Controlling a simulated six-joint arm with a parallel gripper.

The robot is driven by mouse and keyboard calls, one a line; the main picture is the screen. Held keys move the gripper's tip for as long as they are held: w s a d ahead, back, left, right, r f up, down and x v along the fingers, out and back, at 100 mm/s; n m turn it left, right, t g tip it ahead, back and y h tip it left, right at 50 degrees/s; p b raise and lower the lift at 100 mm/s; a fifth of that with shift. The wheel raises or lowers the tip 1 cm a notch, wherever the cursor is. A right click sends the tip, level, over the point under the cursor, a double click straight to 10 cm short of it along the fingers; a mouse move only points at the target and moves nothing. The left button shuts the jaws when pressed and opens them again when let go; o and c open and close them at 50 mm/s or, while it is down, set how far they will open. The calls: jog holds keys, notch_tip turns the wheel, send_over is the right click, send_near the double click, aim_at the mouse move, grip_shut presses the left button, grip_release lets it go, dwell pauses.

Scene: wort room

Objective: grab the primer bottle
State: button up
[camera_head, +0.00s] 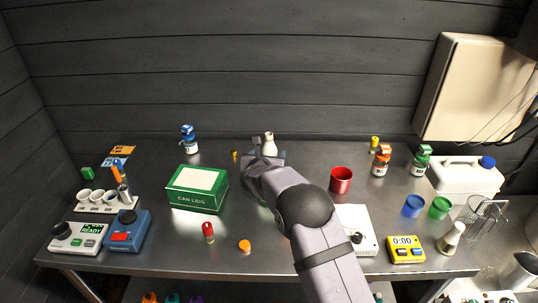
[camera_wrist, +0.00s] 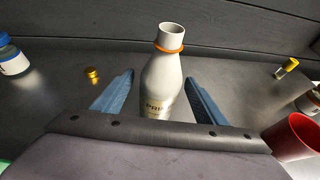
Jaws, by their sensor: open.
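The primer bottle (camera_wrist: 161,82) is a pale grey-white bottle with an open mouth, an orange ring round its neck and partly visible lettering. In the wrist view it stands upright between the two fingers of my gripper (camera_wrist: 160,92), which are apart, with a gap visible on each side. In the head view the bottle's top (camera_head: 269,143) shows at the back middle of the table, just beyond my gripper (camera_head: 262,158). Its lower part is hidden behind my gripper and arm in both views.
A red cup (camera_head: 341,180) stands right of my arm, a green can-lids box (camera_head: 196,189) left of it. A blue-capped bottle (camera_head: 190,141) is at the back left. A small gold cap (camera_wrist: 92,76) lies left of the bottle. The grey wall (camera_head: 240,70) rises behind the table.

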jog(key=shift+w+f, duration=0.1)
jog(key=shift+w, duration=0.15)
jog(key=c, duration=1.3)
jog(key=shift+r, duration=0.35)
jog(key=shift+r, duration=4.65)
